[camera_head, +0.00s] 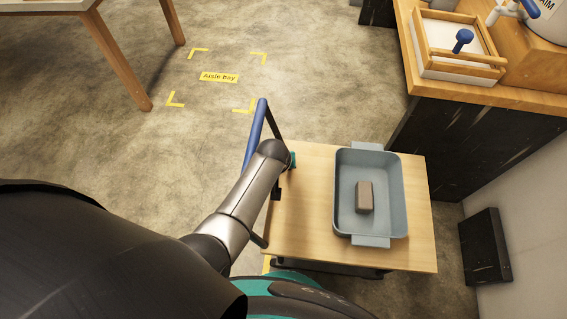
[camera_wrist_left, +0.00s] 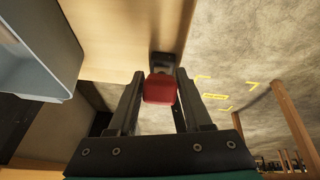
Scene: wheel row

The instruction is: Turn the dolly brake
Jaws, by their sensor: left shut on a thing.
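The dolly has a light wooden deck (camera_head: 310,230) and a blue push handle (camera_head: 256,130) at its left side. The deck also shows in the left wrist view (camera_wrist_left: 120,35). The red brake (camera_wrist_left: 159,89) sits on a dark mount at the deck's edge. My left gripper (camera_wrist_left: 158,80) has one finger on each side of the red brake and is shut on it. In the head view my left arm reaches to the deck's left edge and hides the brake and most of the gripper. My right gripper is not in view.
A grey tray (camera_head: 398,195) with a brown block (camera_head: 364,197) stands on the deck. A wooden counter (camera_head: 480,95) is at the upper right, with a black box (camera_head: 484,247) below right. A table (camera_head: 110,50) stands upper left. The marked aisle bay (camera_head: 219,90) is clear.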

